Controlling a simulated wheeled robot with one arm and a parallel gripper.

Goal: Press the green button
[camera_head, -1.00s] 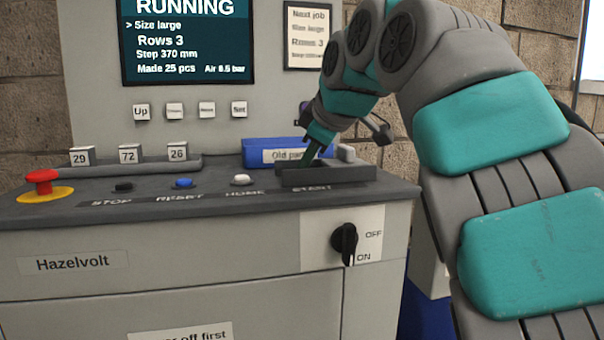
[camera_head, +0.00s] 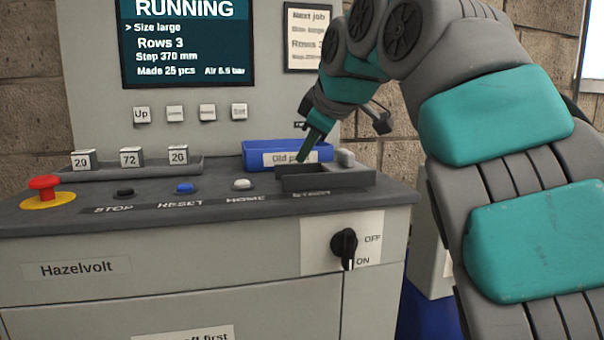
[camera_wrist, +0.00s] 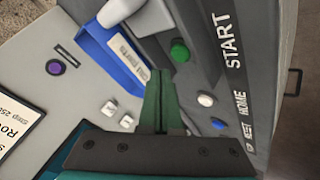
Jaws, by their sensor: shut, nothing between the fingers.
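The green button (camera_wrist: 180,52) shows in the wrist view, by the START label (camera_wrist: 229,40). In the head view it is hidden inside the dark raised frame (camera_head: 345,180) above START. My gripper (camera_wrist: 161,73) is shut and empty, its fingertips short of the green button in the wrist picture. In the head view my gripper (camera_head: 303,158) points down just above the back left of the frame. Contact with the button is not visible. The screen (camera_head: 187,45) reads RUNNING.
A red mushroom button (camera_head: 44,185), black STOP (camera_head: 124,192), blue RESET (camera_head: 184,188) and white HOME (camera_head: 241,184) buttons line the desk. A blue bin (camera_head: 258,150) stands behind the frame. An OFF/ON switch (camera_head: 346,243) is on the front.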

